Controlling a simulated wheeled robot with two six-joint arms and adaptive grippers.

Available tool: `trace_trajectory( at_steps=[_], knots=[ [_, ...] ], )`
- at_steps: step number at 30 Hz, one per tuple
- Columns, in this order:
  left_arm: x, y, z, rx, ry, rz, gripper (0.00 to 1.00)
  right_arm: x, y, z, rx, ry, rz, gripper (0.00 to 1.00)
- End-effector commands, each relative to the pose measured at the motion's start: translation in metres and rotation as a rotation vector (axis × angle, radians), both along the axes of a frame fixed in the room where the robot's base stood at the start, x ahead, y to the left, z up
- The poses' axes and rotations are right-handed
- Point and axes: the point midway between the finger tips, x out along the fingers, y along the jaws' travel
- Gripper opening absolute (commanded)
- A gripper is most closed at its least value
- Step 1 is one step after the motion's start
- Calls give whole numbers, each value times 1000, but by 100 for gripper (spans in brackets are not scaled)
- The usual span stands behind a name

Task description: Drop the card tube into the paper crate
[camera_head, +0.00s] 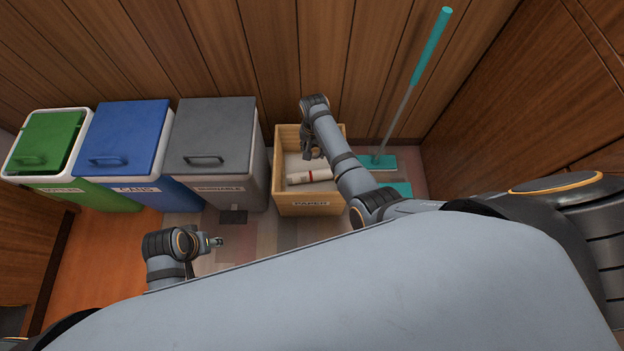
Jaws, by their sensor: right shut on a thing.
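The paper crate (309,209) is an open wooden box with a "PAPER" label on its front, standing on the floor against the back wall. The card tube (309,177) is pale with a red band and shows within the crate's opening. My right arm reaches over the crate's right side, and my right gripper (311,156) points down into the opening, shut on the tube. The arm hides part of the crate's right side, and the grip itself is small and partly hidden. My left gripper (218,242) is low at the left, in front of the grey bin; its jaws are too small to read.
Lidded green (46,142), blue (122,137) and grey (212,133) bins stand in a row left of the crate. A teal-handled mop (412,80) leans at the right, its flat head near the crate. Wooden walls close the back and right.

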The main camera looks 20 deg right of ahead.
Motion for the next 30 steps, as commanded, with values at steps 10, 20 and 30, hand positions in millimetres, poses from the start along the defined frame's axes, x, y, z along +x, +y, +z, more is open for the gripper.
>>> trace_trajectory(
  at_steps=[10, 20, 30],
  knots=[
    [-2, -4, 12, -10, -11, -6, 40, 0, 0, -5, 0, 0, 0, 23],
    [-2, -4, 12, -10, -11, -5, 40, 0, 0, -5, 0, 0, 0, 71],
    [-2, -4, 17, -10, -12, -5, 40, 0, 0, 0, 0, 0, 0, 71]
  ],
)
